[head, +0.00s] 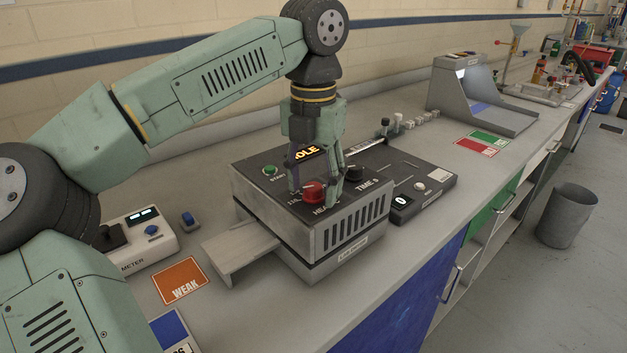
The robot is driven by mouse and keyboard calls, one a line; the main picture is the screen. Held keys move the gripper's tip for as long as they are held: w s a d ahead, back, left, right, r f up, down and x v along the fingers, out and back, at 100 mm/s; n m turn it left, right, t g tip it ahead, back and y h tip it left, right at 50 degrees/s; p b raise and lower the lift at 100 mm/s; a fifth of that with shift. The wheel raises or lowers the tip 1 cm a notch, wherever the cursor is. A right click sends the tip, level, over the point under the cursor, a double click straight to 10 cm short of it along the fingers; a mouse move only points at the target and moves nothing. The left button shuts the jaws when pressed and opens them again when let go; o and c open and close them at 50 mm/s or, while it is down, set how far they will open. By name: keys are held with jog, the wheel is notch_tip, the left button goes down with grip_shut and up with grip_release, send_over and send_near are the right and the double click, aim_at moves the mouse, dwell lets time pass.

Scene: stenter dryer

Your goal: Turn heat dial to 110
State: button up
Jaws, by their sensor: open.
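The stenter dryer (338,236) is a grey box with a dark sloped top on the bench, in the middle of the head view. Its red heat dial (313,191) sits near the front edge of the top, above a partly hidden "HEAT" label. My gripper (315,197) points down with its open fingers on either side of the red dial. I cannot tell whether the fingers touch it. The dial's pointer and the scale numbers are too small or covered to read. A black "TIME S" dial (355,174) is just right of the gripper.
A green start button (269,171) and a display (307,152), partly behind my gripper, are on the dryer top. A metal tray (238,250) sticks out at left. A meter (143,238) and an orange WEAK card (181,281) lie left. A dark control box (425,187) adjoins at right.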

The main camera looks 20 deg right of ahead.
aim_at(313, 186)
notch_tip(313, 186, up, 8)
jog(key=shift+f, duration=0.25)
dwell(0.5)
